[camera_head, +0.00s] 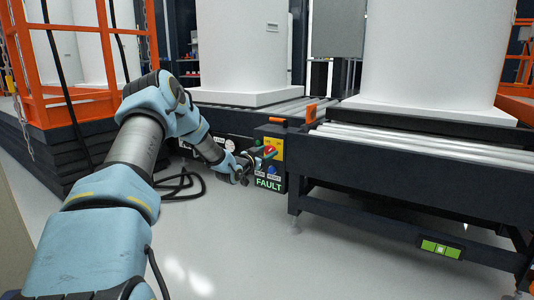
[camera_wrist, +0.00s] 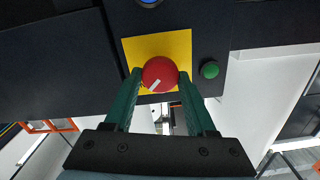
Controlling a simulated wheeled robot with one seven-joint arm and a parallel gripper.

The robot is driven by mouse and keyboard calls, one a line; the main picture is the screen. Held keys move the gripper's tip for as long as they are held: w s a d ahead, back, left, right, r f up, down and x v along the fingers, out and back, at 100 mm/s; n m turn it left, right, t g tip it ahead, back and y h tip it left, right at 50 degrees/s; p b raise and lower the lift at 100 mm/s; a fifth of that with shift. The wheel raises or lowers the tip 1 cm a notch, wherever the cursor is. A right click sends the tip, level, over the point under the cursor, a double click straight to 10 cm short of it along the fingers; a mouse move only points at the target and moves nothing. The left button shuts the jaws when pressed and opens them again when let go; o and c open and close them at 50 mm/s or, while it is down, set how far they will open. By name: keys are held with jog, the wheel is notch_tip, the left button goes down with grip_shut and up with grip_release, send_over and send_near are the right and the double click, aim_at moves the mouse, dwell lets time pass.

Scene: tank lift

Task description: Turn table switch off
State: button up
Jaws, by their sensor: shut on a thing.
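The red round switch (camera_wrist: 158,70) sits on a yellow square plate (camera_wrist: 182,47) on a dark control box. It has a white mark slanting up to the right in the wrist view. In the head view the red switch (camera_head: 269,149) shows small on the front of the box (camera_head: 283,183). My gripper (camera_wrist: 159,77) is shut on the switch, with one green finger on each side of it. In the head view my gripper (camera_head: 258,158) reaches the box from the left and covers part of its face.
The box carries a lit green FAULT sign (camera_head: 268,184), a green button (camera_wrist: 210,70) and a blue button (camera_head: 273,170). The roller conveyor (camera_head: 400,157) stands right of it with a white tank (camera_head: 425,50). Orange railing (camera_head: 75,115) and a black cable (camera_head: 180,183) are at left.

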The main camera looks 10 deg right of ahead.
grip_shut()
jog(key=shift+r+p, duration=0.1)
jog(key=shift+p, duration=0.3)
jog(key=shift+r+n+p, duration=0.1)
jog(key=shift+n+p, duration=0.95)
jog(key=shift+n, duration=0.05)
jog(key=n+p, duration=0.3)
jog(key=n, duration=0.1)
jog(key=shift+a+n+p, duration=0.1)
jog(key=shift+n+p, duration=0.2)
jog(key=shift+p, duration=0.05)
jog(key=n+p, duration=0.1)
jog(key=n, duration=0.1)
jog(key=n+p, duration=0.1)
jog(key=n, duration=0.2)
jog(key=shift+w+f, duration=0.1)
jog(key=shift+f, duration=0.1)
jog(key=n+p, duration=0.1)
jog(key=n, duration=0.5)
jog(key=shift+f, duration=0.1)
